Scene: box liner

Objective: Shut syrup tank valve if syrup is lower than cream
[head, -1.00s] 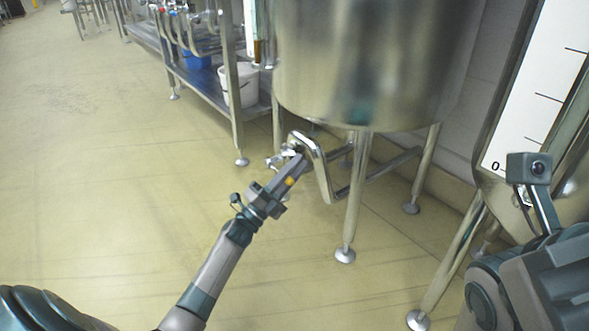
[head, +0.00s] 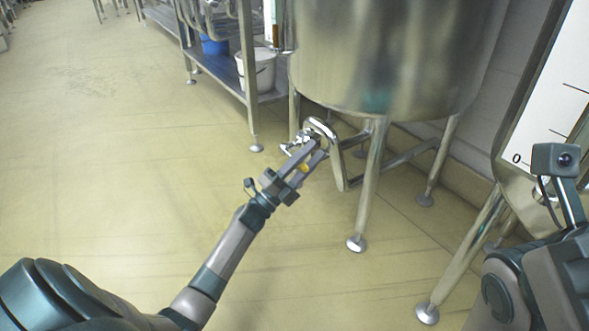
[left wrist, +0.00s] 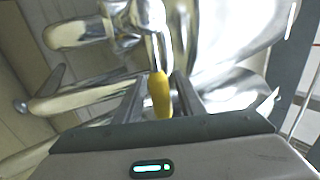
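A steel tank (head: 385,65) on legs stands at the centre in the head view; no label shows. A bent outlet pipe with a valve (head: 318,127) is below it. My left gripper (head: 313,152) is at this valve. In the left wrist view the yellow valve handle (left wrist: 160,95) lies between the fingers, with narrow gaps beside it; the gripper looks open around it. A gauge (head: 271,25) with a brown column is at the tank's left edge. A second tank (head: 510,180) at the right carries a white scale (head: 545,110) marked 0. My right gripper is not in view.
A steel rack (head: 228,85) at the back left holds a white bucket (head: 257,70) and a blue one (head: 213,45). Tank legs (head: 368,190) stand just right of my left gripper. The floor at the left is clear.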

